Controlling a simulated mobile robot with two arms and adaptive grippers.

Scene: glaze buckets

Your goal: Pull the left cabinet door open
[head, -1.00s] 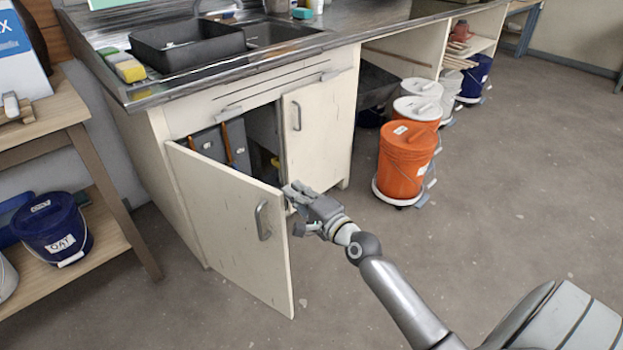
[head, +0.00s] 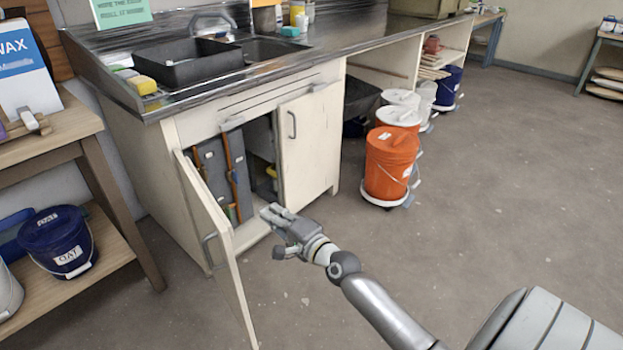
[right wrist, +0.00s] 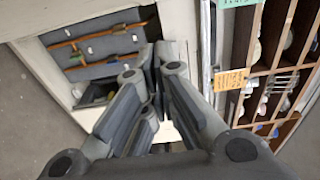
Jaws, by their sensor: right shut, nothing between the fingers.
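The left cabinet door (head: 215,235) stands wide open, swung out toward me and seen nearly edge-on in the head view. Its grey bar handle (head: 209,250) is on its outer face, left of my gripper. My right gripper (head: 273,215) is shut and empty in front of the cabinet opening, on the door's inner side. It appears apart from the door. In the right wrist view its fingers (right wrist: 158,72) are closed together, with the cabinet interior beyond them. The right cabinet door (head: 310,145) is closed. My left gripper is not in view.
Grey panels with orange strips (head: 212,170) stand inside the cabinet. Orange and white buckets (head: 390,165) stand on the floor to the right. A wooden shelf (head: 60,140) with a blue bucket (head: 57,240) stands left of the door.

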